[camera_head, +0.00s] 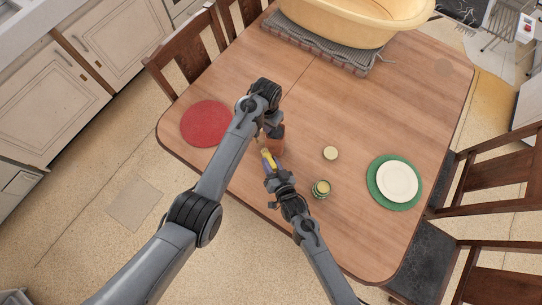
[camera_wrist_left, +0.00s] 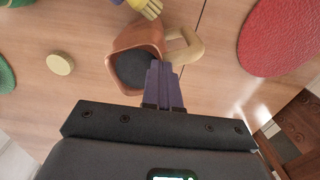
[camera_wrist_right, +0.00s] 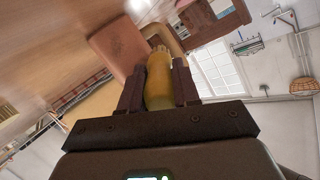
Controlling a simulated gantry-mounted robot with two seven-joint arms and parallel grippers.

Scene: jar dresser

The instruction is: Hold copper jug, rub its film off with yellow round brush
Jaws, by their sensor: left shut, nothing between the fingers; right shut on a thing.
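The copper jug (camera_head: 277,143) stands on the table, partly hidden by my arms; the left wrist view shows its dark inside and tan handle (camera_wrist_left: 186,46). My left gripper (camera_wrist_left: 162,70) is shut, its fingertips at the jug's rim near the handle. No wall shows clearly between them, and I cannot tell if they touch. My right gripper (camera_wrist_right: 158,78) is shut on the yellow round brush (camera_wrist_right: 160,85). The brush's bristle end is close to the jug (camera_wrist_right: 121,46) and its handle; contact is unclear. I cannot make out a film on the jug.
A red round mat (camera_head: 205,123) lies left of the jug. A cream disc (camera_head: 330,153) and a small green-banded jar (camera_head: 321,189) stand to the right. A white plate (camera_head: 397,181) sits on a green mat. A large yellow tub (camera_head: 350,22) on a grey mat fills the back.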

